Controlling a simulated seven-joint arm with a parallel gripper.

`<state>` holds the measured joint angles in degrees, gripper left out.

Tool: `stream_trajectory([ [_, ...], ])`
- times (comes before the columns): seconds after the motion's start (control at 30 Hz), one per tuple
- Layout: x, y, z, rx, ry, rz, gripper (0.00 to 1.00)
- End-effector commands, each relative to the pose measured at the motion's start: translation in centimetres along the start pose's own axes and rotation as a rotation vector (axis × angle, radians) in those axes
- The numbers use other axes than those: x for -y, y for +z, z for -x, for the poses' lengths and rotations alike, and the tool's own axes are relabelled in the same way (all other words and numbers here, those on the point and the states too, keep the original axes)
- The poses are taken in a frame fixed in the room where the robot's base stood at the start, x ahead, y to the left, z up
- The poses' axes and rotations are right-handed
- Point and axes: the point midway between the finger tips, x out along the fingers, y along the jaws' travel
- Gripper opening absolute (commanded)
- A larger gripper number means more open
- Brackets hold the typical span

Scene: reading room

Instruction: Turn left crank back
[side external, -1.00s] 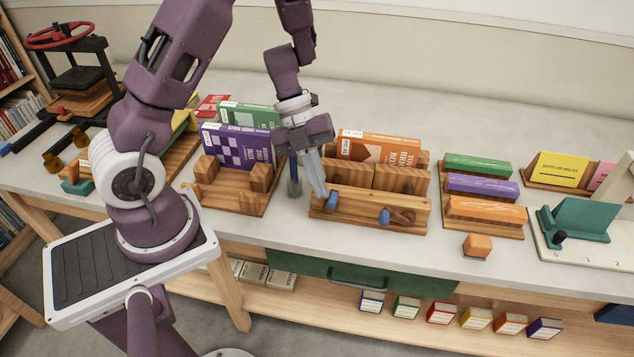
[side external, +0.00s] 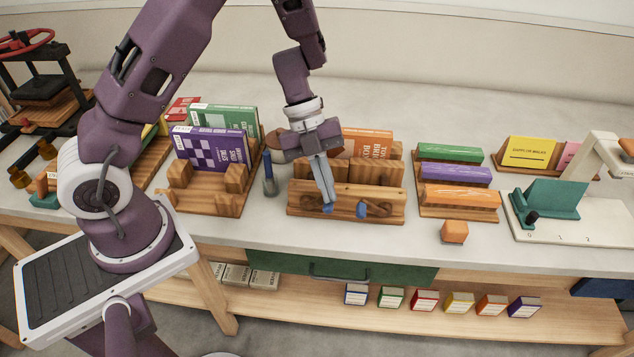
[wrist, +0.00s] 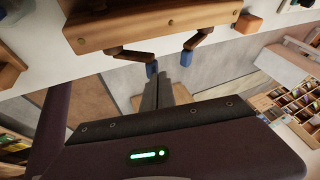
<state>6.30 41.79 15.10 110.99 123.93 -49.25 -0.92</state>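The wooden press (side external: 300,203) stands near the bench's front edge, with orange books behind its boards. Its front carries two brown cranks with blue knobs. The left crank's blue knob (side external: 327,208) is at my gripper's fingertips. The right crank (side external: 376,208) has its blue knob to its left. My gripper (side external: 328,197) points down, fingers together. In the wrist view, the fingertips (wrist: 160,76) are close to one blue knob (wrist: 152,71), with the other knob (wrist: 186,57) up to the right. Whether the fingers touch the near knob is unclear.
A blue-handled tool (side external: 268,172) stands just left of the press. A wooden rack with purple and green books (side external: 210,148) is further left. Coloured rolls (side external: 455,175) and an orange block (side external: 454,231) are at the right. Space before the cranks is open.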

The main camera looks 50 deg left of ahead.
Motion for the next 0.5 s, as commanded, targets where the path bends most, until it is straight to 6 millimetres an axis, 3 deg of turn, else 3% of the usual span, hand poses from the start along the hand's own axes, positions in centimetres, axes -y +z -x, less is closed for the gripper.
stream_trajectory([
  [0.5, 1.0, 0.3, -1.3, 0.001, 0.001, 0.0, 0.0],
])
